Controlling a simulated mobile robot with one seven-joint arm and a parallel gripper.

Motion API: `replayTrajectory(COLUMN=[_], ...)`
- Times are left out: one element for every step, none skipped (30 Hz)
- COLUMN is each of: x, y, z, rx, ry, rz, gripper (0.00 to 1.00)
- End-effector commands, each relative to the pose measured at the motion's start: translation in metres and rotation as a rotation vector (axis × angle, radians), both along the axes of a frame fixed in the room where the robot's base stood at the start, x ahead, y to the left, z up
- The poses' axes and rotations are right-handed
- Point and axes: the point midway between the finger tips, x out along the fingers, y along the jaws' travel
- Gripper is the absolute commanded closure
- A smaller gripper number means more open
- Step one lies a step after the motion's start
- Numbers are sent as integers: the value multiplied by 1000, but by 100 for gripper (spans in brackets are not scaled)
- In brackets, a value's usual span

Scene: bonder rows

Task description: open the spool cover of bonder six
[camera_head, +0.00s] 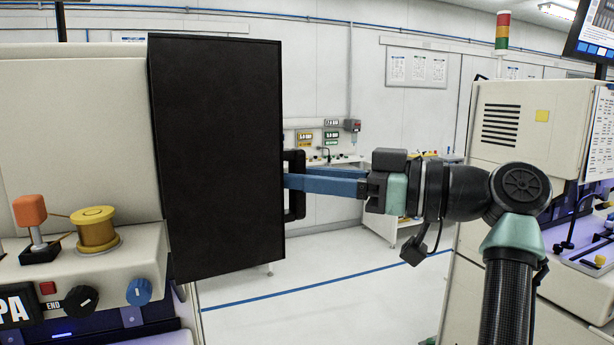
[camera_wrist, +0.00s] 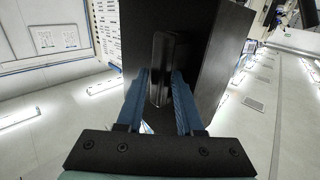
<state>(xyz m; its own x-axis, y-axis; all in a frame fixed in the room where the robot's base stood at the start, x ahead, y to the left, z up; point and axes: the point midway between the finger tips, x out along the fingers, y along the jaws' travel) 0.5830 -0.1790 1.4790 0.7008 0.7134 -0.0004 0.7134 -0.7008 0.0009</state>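The black box-shaped cover (camera_head: 215,160) stands out from the front of the cream bonder (camera_head: 75,130) at left; I take it for the spool cover, though no bonder number is readable. Its black handle (camera_head: 295,205) is on its right side. A gold wire spool (camera_head: 95,228) sits exposed on the bonder's ledge, left of the cover. My gripper (camera_head: 292,182) reaches in from the right with its blue fingers at the handle. What lies behind the cover is hidden.
An orange-capped post (camera_head: 30,213), a black knob (camera_head: 80,299) and a blue knob (camera_head: 139,292) are on the bonder's front. Another cream bonder (camera_head: 535,125) stands at right, close to my arm. Clear floor (camera_head: 330,275) with a blue line lies between the machines.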

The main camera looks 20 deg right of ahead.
Motion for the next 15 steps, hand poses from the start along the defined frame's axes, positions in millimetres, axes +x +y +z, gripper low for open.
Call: replayTrajectory(x=[0,0,1,0,0,-1,-2,-3,-6,-10,-13,-18,-23,-28,-34], y=[1,1,1,1,1,0,-2,-4,-8,-11,-14,-20,-25,-30,-36], z=[-2,-2,-2,-2,-3,-3,-3,-3,-4,-4,-4,-4,-4,-4,-4], rx=[-2,-2,-2,-2,-2,-1,-1,-1,-1,-1,-1,0,0,0,0], ry=[5,5,5,5,5,4,4,4,4,4,3,1,0,0,0], rz=[3,3,3,3,3,2,1,1,-1,-2,-2,-3,-4,-4,-4], gripper=[62,62,62,62,62,62,62,62,62,62,62,62,62,62,62])
